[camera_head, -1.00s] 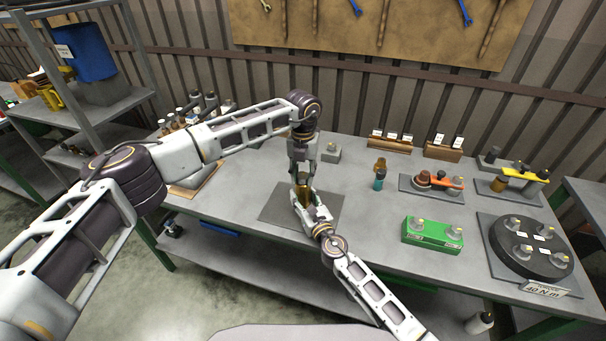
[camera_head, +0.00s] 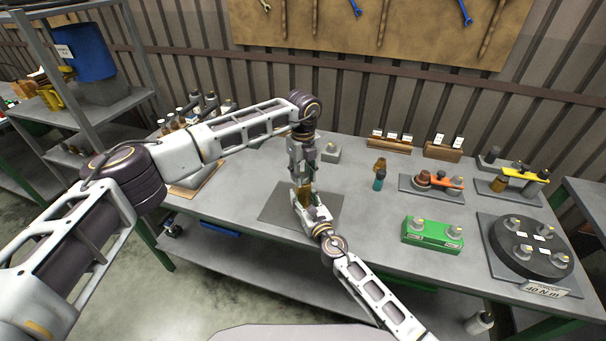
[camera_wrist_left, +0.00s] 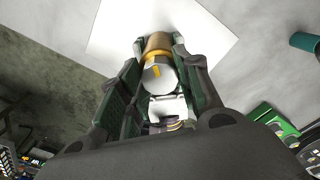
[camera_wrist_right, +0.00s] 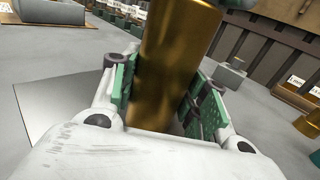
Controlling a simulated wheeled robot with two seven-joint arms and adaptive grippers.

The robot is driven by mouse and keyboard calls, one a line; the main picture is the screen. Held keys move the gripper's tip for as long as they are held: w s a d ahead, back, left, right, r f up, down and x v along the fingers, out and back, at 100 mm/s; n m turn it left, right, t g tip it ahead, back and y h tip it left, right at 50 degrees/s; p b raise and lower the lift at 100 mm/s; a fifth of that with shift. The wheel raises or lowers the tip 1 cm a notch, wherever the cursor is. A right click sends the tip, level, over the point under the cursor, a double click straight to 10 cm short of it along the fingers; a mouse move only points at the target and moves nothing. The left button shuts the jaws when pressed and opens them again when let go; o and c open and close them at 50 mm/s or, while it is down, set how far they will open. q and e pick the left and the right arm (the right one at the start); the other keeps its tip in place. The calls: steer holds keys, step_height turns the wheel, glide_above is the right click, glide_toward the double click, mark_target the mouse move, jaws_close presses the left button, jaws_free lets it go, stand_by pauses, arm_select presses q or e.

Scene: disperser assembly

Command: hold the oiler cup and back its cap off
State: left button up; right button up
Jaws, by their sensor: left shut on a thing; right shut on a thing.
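The oiler cup is a brass cylinder (camera_wrist_right: 170,60) standing about upright above the grey mat; in the head view its body (camera_head: 305,194) shows only in part between my grippers. My right gripper (camera_head: 311,211) is shut on the cup's body from the front, its green pads on both sides in the right wrist view. My left gripper (camera_head: 303,183) points down from above and is shut on the cap at the cup's top. In the left wrist view a silver cap (camera_wrist_left: 160,78) with a yellow mark sits between the fingers.
The grey mat (camera_head: 275,208) lies under the grippers. To the right stand a teal bottle with a brown top (camera_head: 379,183), a green box (camera_head: 432,235) and a black round fixture (camera_head: 530,250). A small grey block (camera_head: 331,153) is behind. The table between is clear.

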mark_target(303, 175)
arm_select(q)
steer(key=shift+w+r+n, duration=0.1)
steer(key=shift+n, duration=0.6)
arm_select(e)
steer(key=shift+f, duration=0.1)
arm_select(q)
steer(key=o, duration=1)
steer(key=shift+r, duration=5.95)
arm_select(e)
steer(key=o, duration=1.5)
